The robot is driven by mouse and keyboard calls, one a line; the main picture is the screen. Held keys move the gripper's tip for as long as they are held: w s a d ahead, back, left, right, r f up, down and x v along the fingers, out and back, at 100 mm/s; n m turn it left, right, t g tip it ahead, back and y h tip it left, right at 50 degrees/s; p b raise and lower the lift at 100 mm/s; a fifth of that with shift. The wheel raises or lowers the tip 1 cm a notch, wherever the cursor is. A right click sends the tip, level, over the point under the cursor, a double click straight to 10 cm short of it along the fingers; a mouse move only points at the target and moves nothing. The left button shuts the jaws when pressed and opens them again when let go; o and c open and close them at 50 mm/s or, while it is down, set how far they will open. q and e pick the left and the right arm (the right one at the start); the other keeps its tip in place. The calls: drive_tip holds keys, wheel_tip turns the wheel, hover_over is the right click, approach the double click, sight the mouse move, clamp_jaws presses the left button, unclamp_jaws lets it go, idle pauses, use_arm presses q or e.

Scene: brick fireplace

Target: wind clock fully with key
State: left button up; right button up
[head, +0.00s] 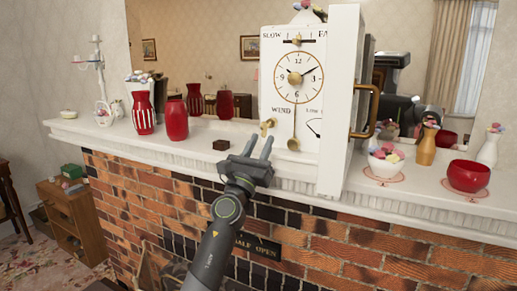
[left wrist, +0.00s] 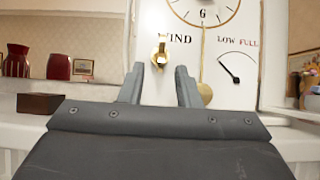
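The white clock (head: 275,95) stands on the mantel, its dial (head: 299,78) facing out. A brass key (head: 267,125) sticks out of the clock front under the word WIND; it also shows in the left wrist view (left wrist: 161,50). A LOW–FULL gauge (left wrist: 237,66) right of it has its needle toward the upper left, on the LOW side. My left gripper (head: 260,138) is open and empty, just below and in front of the key, apart from it. In the left wrist view its fingers (left wrist: 160,70) stand either side below the key. My right gripper is out of view.
A brass pendulum (head: 293,144) hangs right of the key. A white panel with a brass handle (head: 373,112) juts forward at the clock's right. A small dark box (head: 221,145) and red vases (head: 176,119) stand left; bowls (head: 468,176) stand right. A mirror is behind.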

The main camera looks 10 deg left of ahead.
use_arm(q)
drive_tip(key=shift+s, duration=0.1)
drive_tip(key=shift+s+a+f, duration=0.1)
drive_tip(key=shift+s+f, duration=0.1)
drive_tip(key=v, duration=1.6)
drive_tip(key=shift+s+f, duration=0.2)
drive_tip(key=shift+f, duration=0.1)
